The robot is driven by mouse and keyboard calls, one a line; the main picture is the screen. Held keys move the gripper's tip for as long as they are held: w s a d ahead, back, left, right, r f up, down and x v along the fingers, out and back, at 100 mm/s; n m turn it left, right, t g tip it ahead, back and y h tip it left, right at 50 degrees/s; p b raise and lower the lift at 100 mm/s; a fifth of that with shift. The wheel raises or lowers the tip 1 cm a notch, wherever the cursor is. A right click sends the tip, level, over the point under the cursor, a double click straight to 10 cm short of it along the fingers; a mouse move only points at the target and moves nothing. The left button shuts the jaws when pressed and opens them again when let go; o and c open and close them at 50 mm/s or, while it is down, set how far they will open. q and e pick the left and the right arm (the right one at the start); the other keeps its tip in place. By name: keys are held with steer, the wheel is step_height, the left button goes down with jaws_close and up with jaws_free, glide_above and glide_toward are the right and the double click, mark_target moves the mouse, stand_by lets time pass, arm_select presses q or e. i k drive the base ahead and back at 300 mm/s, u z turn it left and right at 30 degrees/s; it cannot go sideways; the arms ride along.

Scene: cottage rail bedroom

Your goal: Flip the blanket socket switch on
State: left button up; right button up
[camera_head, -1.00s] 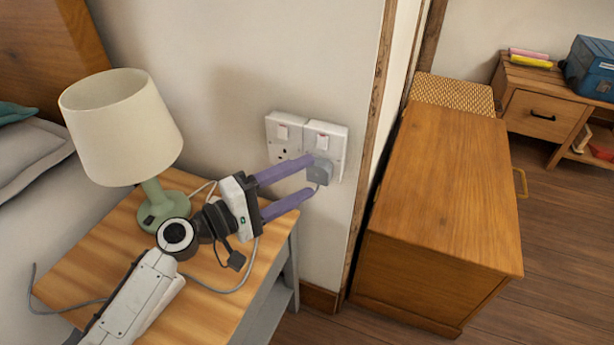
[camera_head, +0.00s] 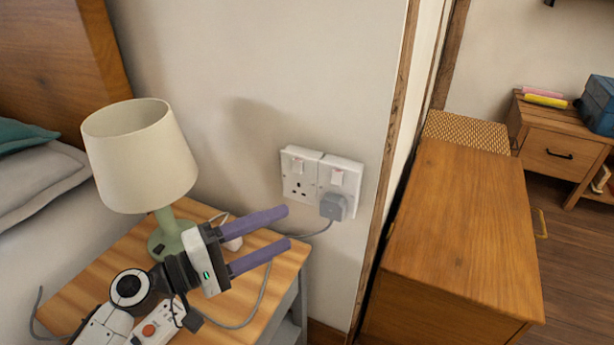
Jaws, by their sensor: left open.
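A white double wall socket (camera_head: 307,193) is fixed on the wall above the right edge of the bedside table. Each half has a switch near its top, the left switch (camera_head: 296,165) and the right switch (camera_head: 337,178). A grey plug (camera_head: 334,206) with a cable sits in the right half; the left half's holes are empty. Whether either switch is on is too small to tell. My left gripper (camera_head: 288,227) is open and empty, with two purple fingers pointing right, below and left of the socket, apart from the plug. My right gripper is out of view.
A lamp with a cream shade (camera_head: 140,155) and green base stands on the wooden bedside table (camera_head: 85,275), left of my gripper. A small white item (camera_head: 232,243) lies behind the fingers. A wooden cabinet (camera_head: 465,230) stands right of the wall edge.

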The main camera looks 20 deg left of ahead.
mark_target(336, 175)
steer(key=k, duration=1)
